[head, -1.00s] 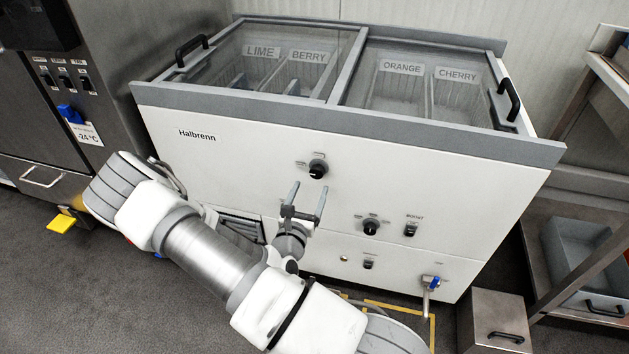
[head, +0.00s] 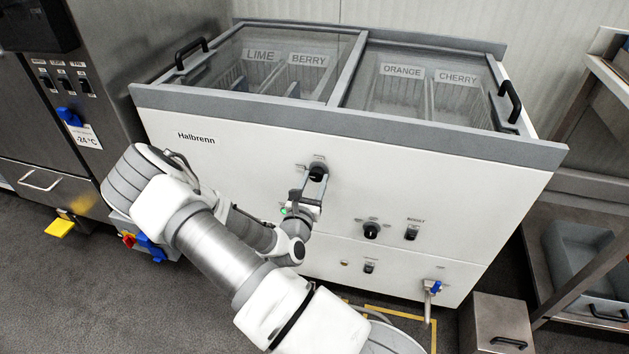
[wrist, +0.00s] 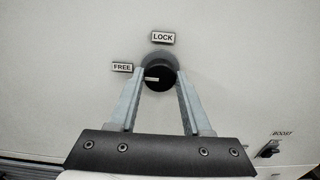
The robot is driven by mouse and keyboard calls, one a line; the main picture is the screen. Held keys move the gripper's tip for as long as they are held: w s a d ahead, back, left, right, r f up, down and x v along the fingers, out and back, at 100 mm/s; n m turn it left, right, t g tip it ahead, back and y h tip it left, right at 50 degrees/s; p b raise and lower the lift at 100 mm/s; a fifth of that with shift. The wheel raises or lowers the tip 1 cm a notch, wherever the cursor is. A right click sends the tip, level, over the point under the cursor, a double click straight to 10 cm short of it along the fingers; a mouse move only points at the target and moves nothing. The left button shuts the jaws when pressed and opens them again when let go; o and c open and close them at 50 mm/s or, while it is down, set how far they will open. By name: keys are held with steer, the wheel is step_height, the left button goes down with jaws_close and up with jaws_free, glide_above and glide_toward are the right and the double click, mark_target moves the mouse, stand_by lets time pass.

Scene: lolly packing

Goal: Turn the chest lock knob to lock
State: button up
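The lock knob (head: 317,172) is a round black knob on the white front of the chest (head: 250,150). In the wrist view the knob (wrist: 160,76) sits below the LOCK label (wrist: 163,37) and right of the FREE label (wrist: 122,67). Its pale mark is on the left side, towards FREE. My gripper (head: 316,176) reaches up to it. In the wrist view my gripper (wrist: 160,73) has one finger on each side of the knob. The fingertips lie very close to its sides; I cannot tell whether they press on it.
A second knob (head: 371,231) and a BOOST switch (head: 411,233) are lower right on the chest front. A blue-handled valve (head: 433,287) sticks out further down. A steel box (head: 498,322) and a shelf rack stand at the right. The panel around the lock knob is clear.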

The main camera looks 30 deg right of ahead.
jaws_close()
steer(key=shift+r+m+p, duration=0.1)
steer(key=shift+m+p, duration=0.2)
steer(key=m+p, duration=0.2)
steer(key=shift+s+m, duration=0.1)
steer(key=shift+m, duration=0.2)
steer(key=m+p, duration=0.2)
steer(key=m, duration=0.2)
steer(key=shift+m, duration=0.3)
steer(key=m, duration=0.5)
steer(key=shift+p, duration=0.4)
steer(key=m, duration=0.5)
